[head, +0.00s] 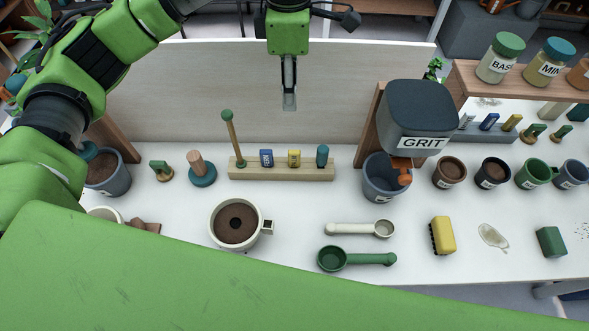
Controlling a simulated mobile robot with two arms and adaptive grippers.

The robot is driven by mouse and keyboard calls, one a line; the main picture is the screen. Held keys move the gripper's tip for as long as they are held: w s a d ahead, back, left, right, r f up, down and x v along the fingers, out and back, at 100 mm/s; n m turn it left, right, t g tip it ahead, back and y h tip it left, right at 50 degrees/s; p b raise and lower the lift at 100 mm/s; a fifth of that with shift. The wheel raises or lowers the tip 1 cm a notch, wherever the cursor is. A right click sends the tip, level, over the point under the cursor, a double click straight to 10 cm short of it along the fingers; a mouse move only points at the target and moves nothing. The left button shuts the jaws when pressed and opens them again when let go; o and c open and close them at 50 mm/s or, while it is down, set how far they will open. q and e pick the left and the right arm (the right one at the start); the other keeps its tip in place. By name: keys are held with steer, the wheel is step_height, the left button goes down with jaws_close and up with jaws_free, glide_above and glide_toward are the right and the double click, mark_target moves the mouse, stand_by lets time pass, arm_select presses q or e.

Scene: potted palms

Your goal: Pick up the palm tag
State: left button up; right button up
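Two small upright tags, one blue (266,158) and one yellow (294,158), stand in a wooden rack (250,173) at the middle back of the white bench. Their lettering is too small to read, so I cannot tell which is the palm tag. A green-knobbed stick (233,140) and a teal-topped peg (322,156) stand in the same rack. My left gripper (289,104) points down above and behind the rack, apart from the tags. Its fingers show edge-on with nothing visible between them, so their opening is unclear. My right gripper is out of view.
A GRIT hopper (420,112) stands over a grey-blue pot (381,180) right of the rack. A soil-filled mug (236,224), two scoops (350,229) (350,259) and a yellow brush (443,235) lie in front. A pale panel (200,90) rises behind. Several pots stand at right.

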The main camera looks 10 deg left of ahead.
arm_select(q)
steer(key=b, duration=0.5)
glide_above(294, 152)
step_height(294, 152, down, 8)
steer(key=f, duration=0.2)
steer(key=f+p, duration=0.1)
steer(key=f, duration=0.5)
steer(key=shift+w+a, duration=0.15)
steer(key=shift+a, duration=0.2)
steer(key=f+p, duration=0.1)
steer(key=f, duration=0.2)
steer(key=f+p, duration=0.1)
steer(key=shift+d+f+p, duration=0.3)
steer(key=shift+d+p, duration=0.05)
steer(key=shift+d, duration=0.05)
steer(key=shift+f, duration=0.3)
jaws_close()
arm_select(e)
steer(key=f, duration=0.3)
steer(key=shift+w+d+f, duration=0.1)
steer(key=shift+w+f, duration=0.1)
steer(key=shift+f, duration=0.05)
